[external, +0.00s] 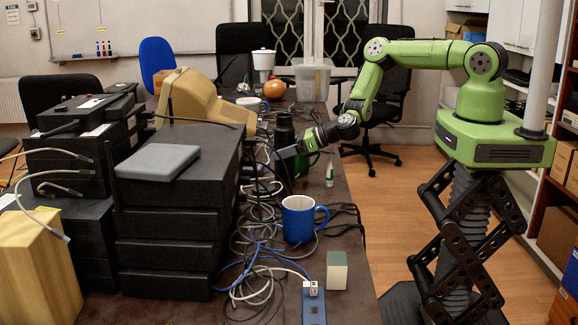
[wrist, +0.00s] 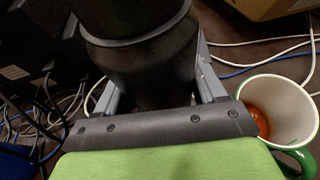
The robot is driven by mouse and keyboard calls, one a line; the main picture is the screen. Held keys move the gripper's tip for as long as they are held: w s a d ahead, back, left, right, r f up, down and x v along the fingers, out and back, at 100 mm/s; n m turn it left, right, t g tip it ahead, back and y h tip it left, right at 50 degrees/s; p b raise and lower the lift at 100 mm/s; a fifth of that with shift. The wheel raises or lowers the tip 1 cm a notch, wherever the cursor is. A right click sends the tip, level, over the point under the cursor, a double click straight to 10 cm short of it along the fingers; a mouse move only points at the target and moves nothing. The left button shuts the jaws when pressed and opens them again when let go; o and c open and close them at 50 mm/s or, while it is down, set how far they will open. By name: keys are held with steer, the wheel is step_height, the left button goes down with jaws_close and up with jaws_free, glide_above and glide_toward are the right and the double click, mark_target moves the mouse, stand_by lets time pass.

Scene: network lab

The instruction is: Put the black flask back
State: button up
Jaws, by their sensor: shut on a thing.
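The black flask (external: 284,128) is upright at the cable-strewn middle of the long table (external: 345,225), right of the black equipment stacks. My gripper (external: 290,152) reaches it from the right and is shut around it. In the wrist view the flask's dark body (wrist: 140,55) fills the top middle, with a grey finger of my gripper (wrist: 157,85) on each side.
A white mug (wrist: 285,100) with a green handle stands close beside my gripper. A beige monitor (external: 200,100) and black equipment boxes (external: 175,222) crowd the left.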

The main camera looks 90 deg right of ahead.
mark_target(280, 143)
steer(key=a+r+n+y+b, duration=0.1)
steer(key=b, duration=0.2)
steer(key=w+a+r+n+y+b, duration=0.1)
steer(key=r+b, duration=0.1)
steer(key=shift+w+a+n+y+b, duration=0.15)
steer(key=shift+a+n+y+b, duration=0.15)
steer(key=shift+y+b, duration=0.1)
steer(key=s+a+r+n+g+y+b, duration=0.45)
steer(key=s+a+n+y+b, duration=0.35)
steer(key=a+b, duration=0.25)
step_height(280, 143, down, 9)
steer(key=s+b, duration=0.1)
steer(key=b, duration=0.3)
steer(key=shift+s+r+m+t+b, duration=0.15)
steer(key=shift+m+t+b, duration=0.15)
steer(key=shift+t, duration=0.05)
steer(key=o, duration=1.5)
steer(key=shift+f, duration=0.2)
steer(key=shift+o, duration=0.2)
steer(key=shift+r, duration=0.1)
